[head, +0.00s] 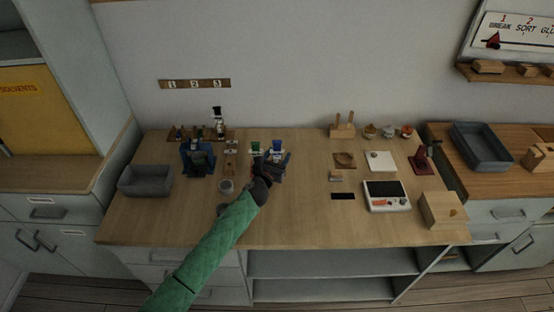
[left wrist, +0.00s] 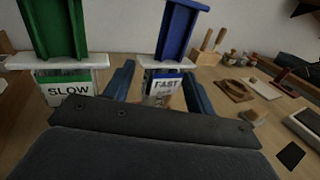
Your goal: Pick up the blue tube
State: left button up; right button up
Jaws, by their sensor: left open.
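The blue tube (head: 278,145) stands upright at the back middle of the wooden bench. Whether the fingers touch the holder cannot be told. My right gripper is in neither view.
A green tube (head: 255,146) in a SLOW holder stands just left of the blue one. A small grey cup (head: 226,186) is near my forearm. A blue stand (head: 198,158) and grey bin (head: 146,180) are further left. A scale (head: 387,196) is at right; the front middle is clear.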

pick_arm(q)
jog(key=c, duration=1.1)
